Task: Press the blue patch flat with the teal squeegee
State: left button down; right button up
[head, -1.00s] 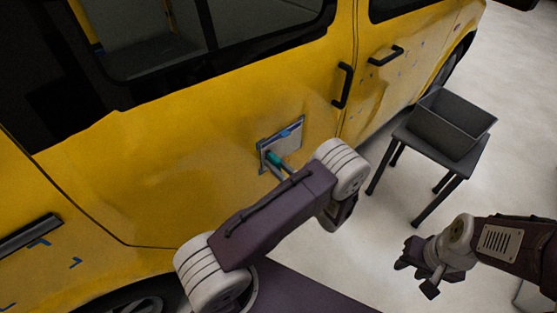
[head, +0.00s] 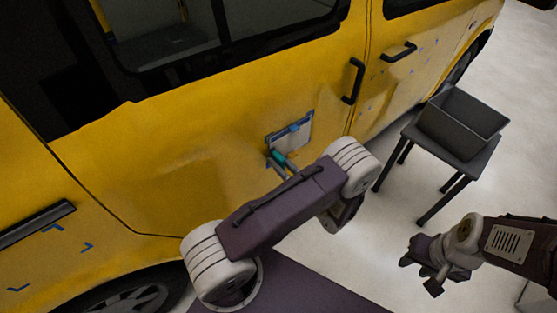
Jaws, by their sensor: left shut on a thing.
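The patch (head: 302,134) is a pale grey-white square with a blue band along its upper part, on the yellow van door below the window. The teal squeegee (head: 279,157) is at the patch's lower left. My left gripper (head: 284,166) is shut on the squeegee; its fingers are mostly hidden behind my arm. I cannot tell whether the squeegee's edge touches the patch. My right gripper (head: 424,266) hangs over the floor at the lower right, well away from the van; its jaw opening is unclear.
A dark table (head: 450,148) with a grey open bin (head: 461,124) stands right of the van. Black door handles (head: 353,80) stick out to the patch's upper right. Small blue marks (head: 87,247) are at the lower left of the van. The floor between table and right gripper is clear.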

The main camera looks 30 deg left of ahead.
pick_arm(q)
jog(key=v, duration=0.6)
jog(key=shift+s+d, duration=0.1)
jog(key=shift+d, duration=0.15)
notch_tip(320, 180, up, 8)
jog(key=s+d+m+t+h+p, duration=0.1)
jog(key=m+t+h+p, duration=0.1)
jog(key=p, duration=0.8)
jog(key=shift+d+r+m+t+h+p, duration=0.3)
jog(key=shift+m+t, duration=0.4)
jog(key=shift+t, duration=0.6)
